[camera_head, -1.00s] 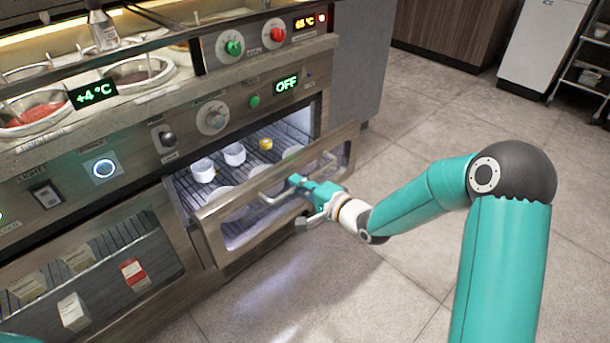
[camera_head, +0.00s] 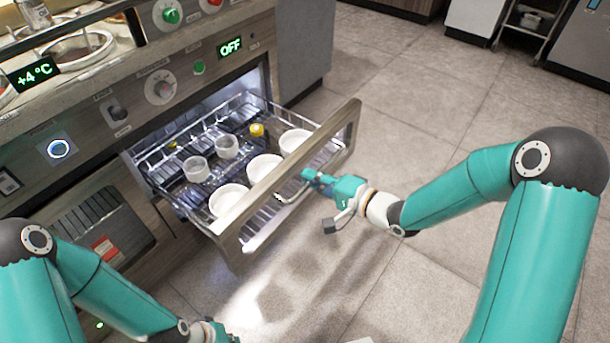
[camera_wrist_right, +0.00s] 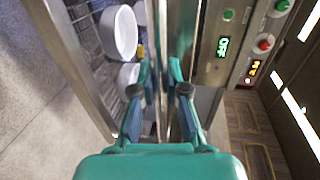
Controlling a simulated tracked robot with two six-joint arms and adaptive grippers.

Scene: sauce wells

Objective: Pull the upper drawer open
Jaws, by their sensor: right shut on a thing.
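The upper drawer (camera_head: 345,125) is pulled out of the counter, and its wire basket shows from above. Several white bowls (camera_head: 229,200), clear cups (camera_head: 196,169) and a small yellow item (camera_head: 257,130) are in it. My right gripper (camera_head: 308,182) is at the front of the drawer, shut on its handle (camera_head: 290,197). In the right wrist view, the fingers (camera_wrist_right: 160,88) stand on both sides of the handle bar. My left gripper (camera_head: 212,333) is at the bottom edge, partly cut off, and its fingers cannot be made out.
A lower glass-fronted compartment (camera_head: 95,225) is at the left, partly behind my left arm. Knobs (camera_head: 160,87) and a green OFF display (camera_head: 230,46) are on the counter front above the drawer. The tiled floor (camera_head: 420,110) is open to the right.

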